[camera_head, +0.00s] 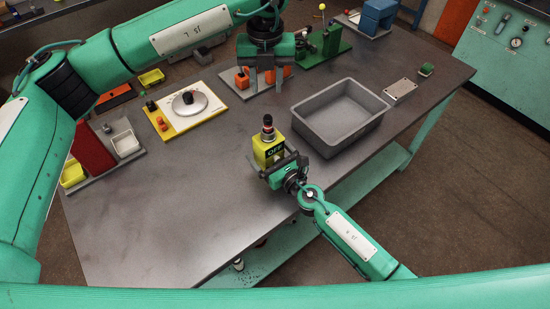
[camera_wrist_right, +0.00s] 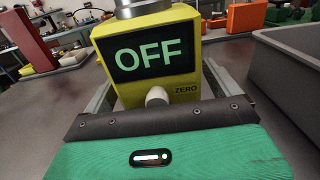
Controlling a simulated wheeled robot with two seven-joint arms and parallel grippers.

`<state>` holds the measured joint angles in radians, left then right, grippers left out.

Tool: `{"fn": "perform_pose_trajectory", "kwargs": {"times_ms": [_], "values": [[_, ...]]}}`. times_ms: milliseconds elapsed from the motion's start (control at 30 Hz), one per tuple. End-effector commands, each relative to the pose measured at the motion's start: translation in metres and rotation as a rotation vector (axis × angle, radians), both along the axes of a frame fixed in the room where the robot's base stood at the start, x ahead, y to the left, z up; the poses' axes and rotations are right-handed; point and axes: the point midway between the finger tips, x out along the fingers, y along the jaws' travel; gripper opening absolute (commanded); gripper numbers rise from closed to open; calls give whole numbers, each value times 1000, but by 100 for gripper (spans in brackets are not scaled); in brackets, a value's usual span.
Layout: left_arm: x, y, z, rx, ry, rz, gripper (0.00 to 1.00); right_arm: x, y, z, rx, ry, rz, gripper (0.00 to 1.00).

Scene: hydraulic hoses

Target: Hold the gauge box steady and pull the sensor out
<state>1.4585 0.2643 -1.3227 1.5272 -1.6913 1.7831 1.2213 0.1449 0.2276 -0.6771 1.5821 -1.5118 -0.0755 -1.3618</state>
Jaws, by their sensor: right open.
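The yellow gauge box (camera_head: 268,152) stands on the table, left of the grey bin. Its dark display reads OFF; the box also fills the upper middle of the right wrist view (camera_wrist_right: 185,85). The sensor (camera_head: 267,128), dark with a reddish band, stands upright on top of the box; only its grey metal base (camera_wrist_right: 138,8) shows in the right wrist view. My right gripper (camera_head: 276,166) is at the box's near side, open, with a finger on each side of the box. My left gripper (camera_head: 265,80) is farther back, pointing down near orange blocks, its fingers apart and empty.
The grey bin (camera_head: 336,122) stands close to the right of the box. A yellow-edged board with a white disc (camera_head: 190,108) lies to the left. An orange block (camera_head: 242,79) is beside my left gripper. The table's front left is clear.

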Motion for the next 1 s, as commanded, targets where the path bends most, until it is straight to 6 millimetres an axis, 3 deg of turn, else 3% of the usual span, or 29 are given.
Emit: {"fn": "perform_pose_trajectory", "kwargs": {"times_ms": [267,567,700,800,1000], "values": [[0,0,0,0,0,0,36,1,1,0,0,0,0,94],[0,0,0,0,0,0,36,1,0,0,0,0,0,37],[0,0,0,0,0,0,36,1,0,0,0,0,0,36],[1,0,0,0,0,3,47,1,0,0,0,0,0,36],[6,-1,-1,1,0,25,47,1,0,0,0,0,0,36]]}}
